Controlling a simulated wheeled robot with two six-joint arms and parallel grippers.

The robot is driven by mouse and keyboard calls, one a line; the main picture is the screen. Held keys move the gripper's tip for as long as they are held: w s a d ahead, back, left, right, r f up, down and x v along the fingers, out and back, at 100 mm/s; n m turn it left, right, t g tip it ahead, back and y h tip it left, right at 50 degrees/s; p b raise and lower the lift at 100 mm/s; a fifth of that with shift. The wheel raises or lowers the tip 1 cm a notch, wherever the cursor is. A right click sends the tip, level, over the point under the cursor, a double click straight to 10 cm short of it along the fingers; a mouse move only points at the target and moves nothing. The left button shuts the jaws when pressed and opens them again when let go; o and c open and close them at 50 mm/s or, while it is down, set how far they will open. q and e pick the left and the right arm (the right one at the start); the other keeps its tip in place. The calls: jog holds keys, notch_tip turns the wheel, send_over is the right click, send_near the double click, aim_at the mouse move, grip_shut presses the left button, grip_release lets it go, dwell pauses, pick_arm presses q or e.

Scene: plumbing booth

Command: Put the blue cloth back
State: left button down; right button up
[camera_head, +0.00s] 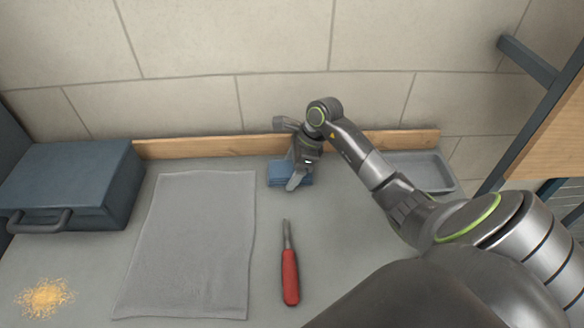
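The blue cloth (276,172) is a small folded pad on the grey worktop, near the wooden strip at the wall. My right gripper (295,182) reaches in from the right and points down over the cloth, with its fingers covering the middle of it. One finger shows clearly; the gap between the fingers is hidden, so I cannot tell whether they are open or shut on the cloth. My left gripper is not in view.
A grey towel (195,240) lies flat left of centre. A red-handled screwdriver (290,275) lies beside it. A blue toolbox (75,180) and yellow shavings (44,297) are at the left. A grey tray (436,170) stands at the back right, partly behind my arm.

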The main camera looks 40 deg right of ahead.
jog(key=shift+o, duration=0.3)
jog(key=shift+r, duration=0.1)
jog(key=shift+r+p, duration=0.15)
jog(key=shift+p, duration=0.15)
jog(key=b+v, duration=0.3)
jog(key=v, duration=0.7)
jog(key=shift+d, duration=0.15)
jog(key=shift+v, duration=0.9)
jog(key=shift+s, duration=0.15)
